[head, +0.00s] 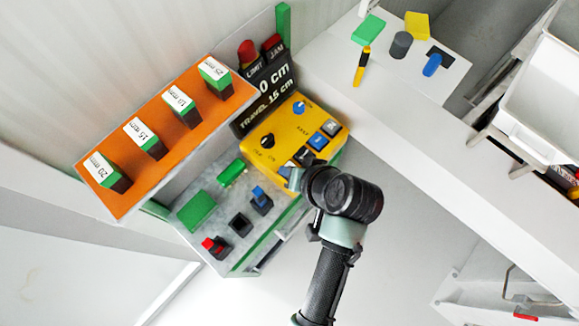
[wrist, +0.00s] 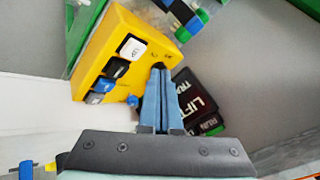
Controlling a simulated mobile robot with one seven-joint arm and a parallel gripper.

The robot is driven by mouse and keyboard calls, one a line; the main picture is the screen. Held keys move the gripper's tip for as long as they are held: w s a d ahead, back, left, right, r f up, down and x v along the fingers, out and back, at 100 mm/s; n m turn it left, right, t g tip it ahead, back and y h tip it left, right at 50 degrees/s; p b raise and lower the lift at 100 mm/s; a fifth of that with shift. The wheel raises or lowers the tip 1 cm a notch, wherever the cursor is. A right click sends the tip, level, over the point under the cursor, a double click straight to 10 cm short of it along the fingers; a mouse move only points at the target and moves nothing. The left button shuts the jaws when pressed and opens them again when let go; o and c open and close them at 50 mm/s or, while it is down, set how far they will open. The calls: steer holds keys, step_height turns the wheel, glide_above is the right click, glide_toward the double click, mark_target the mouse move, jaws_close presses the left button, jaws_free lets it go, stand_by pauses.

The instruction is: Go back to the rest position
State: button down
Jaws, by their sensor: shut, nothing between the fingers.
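My gripper (wrist: 159,72) shows in the wrist view with its two blue-grey fingers together and nothing between them. The fingertips are over the edge of the yellow control box (wrist: 112,50), close to a black knob; I cannot tell whether they touch it. In the head view my arm reaches up from the bottom to the yellow control box (head: 262,122). My wrist hides the box's lower right part there, and the fingers are mostly hidden.
An orange panel (head: 128,195) with several labelled green-and-black blocks is at left. A grey panel (head: 180,222) with switches lies below the yellow box. A black sign (head: 266,98) stands behind it. A white ledge (head: 400,105) holds small loose items. The floor at lower centre is clear.

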steer(key=shift+a, duration=0.15)
steer(key=w+d+r+t+h+b, duration=0.2)
steer(key=w+r+t, duration=0.3)
steer(key=w+r, duration=0.6)
steer(key=w+d+r+t+h+b, duration=0.1)
steer(key=w+r+t, duration=0.15)
steer(key=r, duration=0.75)
steer(key=w+r+t, duration=0.2)
steer(key=r+t, duration=0.2)
steer(key=r, duration=0.5)
steer(key=s+r+t+b, duration=0.1)
steer(key=s+r+t, duration=0.2)
steer(key=r, duration=0.6)
steer(key=s+r+t+h, duration=0.1)
steer(key=s+r+t, duration=0.3)
steer(key=r, duration=0.6)
steer(key=s+r+t+h+b, duration=0.1)
steer(key=s+r+t, duration=0.2)
steer(key=s+r, duration=0.3)
step_height(320, 180, up, 3)
steer(key=shift+s+a+r+t+b, duration=0.15)
steer(key=shift+s+a+t+b, duration=0.1)
steer(key=shift+a+t+b, duration=0.15)
